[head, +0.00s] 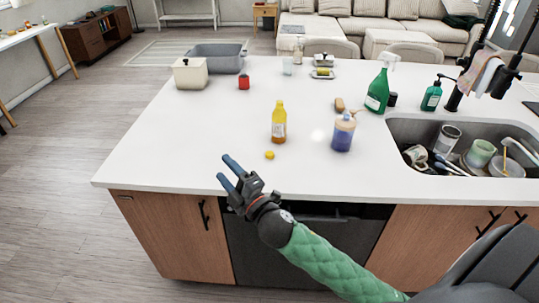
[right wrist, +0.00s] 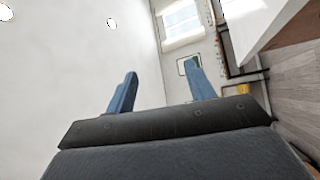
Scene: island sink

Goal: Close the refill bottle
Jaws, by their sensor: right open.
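My right gripper (head: 230,170) is at the counter's front edge, left of and nearer than the cap. Its two blue fingers are apart and empty; they also show spread in the right wrist view (right wrist: 160,90). My left gripper is not in view.
A green spray bottle (head: 378,90) and a soap dispenser (head: 432,95) stand by the sink (head: 398,133) full of dishes. A red container (head: 244,81) stands behind.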

